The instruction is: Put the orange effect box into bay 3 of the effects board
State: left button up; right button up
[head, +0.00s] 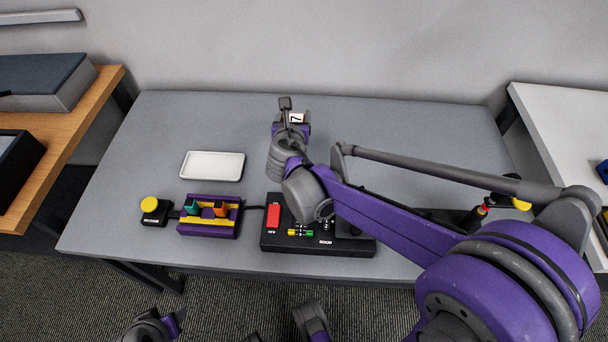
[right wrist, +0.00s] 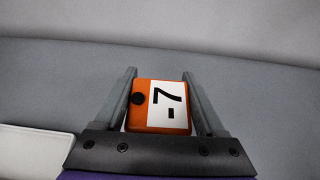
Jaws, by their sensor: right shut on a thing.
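I cannot tell whether the box touches the table. The purple board with yellow rails (head: 208,231), which looks like the effects board, lies at the front left. It carries a teal block (head: 192,207) and an orange block (head: 221,210). Its bay numbers are unreadable.
A white tray (head: 213,166) lies behind the purple board. A yellow button on a black base (head: 150,205) is left of the board. A black unit with a red part (head: 273,217) is to its right, partly under my right arm. The table's back left is clear.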

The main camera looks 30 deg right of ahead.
jog(key=shift+d+f, duration=0.3)
jog(key=shift+f, duration=0.2)
jog(key=shift+d+f+h+b, duration=0.1)
jog(key=shift+f+h+b, duration=0.25)
jog(key=shift+b, duration=0.1)
pick_arm(q)
notch_tip(320, 180, down, 5)
jog(key=b, duration=0.2)
jog(key=shift+w+b, duration=0.15)
jog(key=shift+b, duration=0.15)
pick_arm(e)
notch_tip(320, 180, down, 9)
pick_arm(q)
jog(key=shift+f, duration=0.1)
pick_arm(e)
jog(key=o, duration=1.1)
jog(key=shift+f, duration=0.2)
jog(key=shift+c, duration=0.2)
jog(key=o, duration=0.4)
jog(key=shift+r, duration=0.1)
